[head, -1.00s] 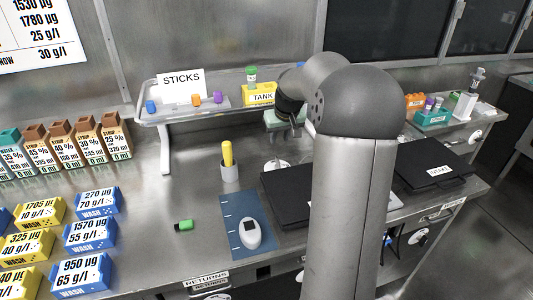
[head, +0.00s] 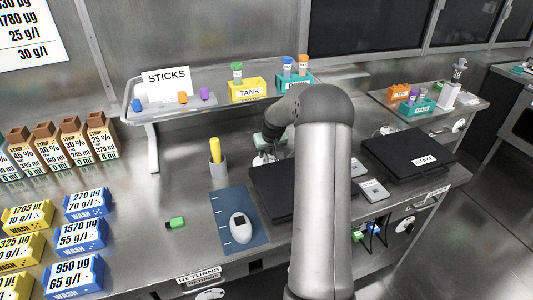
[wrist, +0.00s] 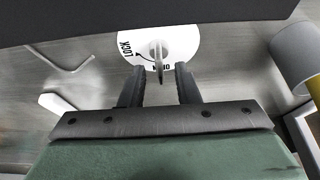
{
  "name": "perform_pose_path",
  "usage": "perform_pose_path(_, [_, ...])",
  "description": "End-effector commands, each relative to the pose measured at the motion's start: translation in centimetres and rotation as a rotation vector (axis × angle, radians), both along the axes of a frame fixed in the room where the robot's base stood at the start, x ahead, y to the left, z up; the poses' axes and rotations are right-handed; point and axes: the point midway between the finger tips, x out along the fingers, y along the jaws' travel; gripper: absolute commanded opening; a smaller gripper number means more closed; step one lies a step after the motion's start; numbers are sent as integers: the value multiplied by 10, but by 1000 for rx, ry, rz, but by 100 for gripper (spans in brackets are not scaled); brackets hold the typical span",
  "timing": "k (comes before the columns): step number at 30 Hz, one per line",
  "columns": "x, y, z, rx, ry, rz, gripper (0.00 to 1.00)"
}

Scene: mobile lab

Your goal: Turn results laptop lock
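The lock is a white dial (wrist: 180,42) printed with LOCK and a partly covered second word, with a thin upright grey tab (wrist: 158,58) at its middle. My gripper (wrist: 160,78) is open, its two dark fingers on either side of the tab's near end; I see no contact. A dark edge (wrist: 130,18) lies just beyond the dial. A second black laptop (head: 405,152) with a white label stands to the right.
A grey cup with a yellow stick (head: 217,172) stands left of my gripper; a grey cylinder (wrist: 296,55) is close at right in the wrist view. The raised shelf (head: 215,108) with the yellow TANK rack (head: 247,91) is behind. A blue mat (head: 238,238) lies in front.

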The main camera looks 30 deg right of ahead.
Motion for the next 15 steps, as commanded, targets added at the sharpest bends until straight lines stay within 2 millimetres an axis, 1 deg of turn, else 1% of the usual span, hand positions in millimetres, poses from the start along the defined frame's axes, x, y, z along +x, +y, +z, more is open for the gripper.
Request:
perform_pose_path(1, [2,0,-6,1,1,0,29])
perform_pose_path(6, [6,-2,-16,-1,1,1,29])
perform_pose_path(14, [7,-2,-18,-1,0,1,29])
perform_pose_path(15, [7,-2,-18,-1,0,1,26])
